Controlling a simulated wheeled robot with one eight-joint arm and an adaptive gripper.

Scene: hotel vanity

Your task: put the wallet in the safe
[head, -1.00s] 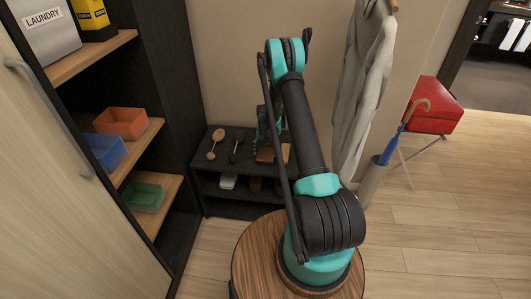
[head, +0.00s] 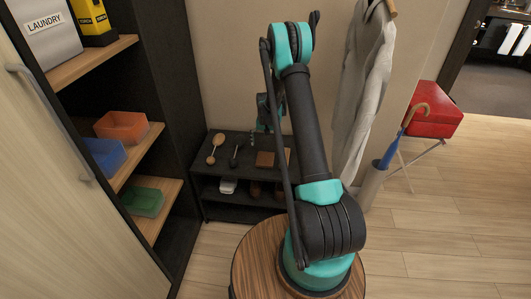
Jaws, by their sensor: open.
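A small flat brown thing that looks like the wallet (head: 264,159) lies on top of the low black shelf unit (head: 246,171) in the head view. My gripper (head: 268,128) is above and behind it, partly hidden by my own arm. The jaws are open and look empty, and the gripper appears apart from the wallet. I cannot make out a safe in this view.
A wooden brush (head: 216,142) and a dark slim item (head: 235,157) lie left of the wallet. A tan item (head: 287,157) is partly hidden at its right. Shelves with an orange bin (head: 122,127) stand left; a coat (head: 361,90) hangs right.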

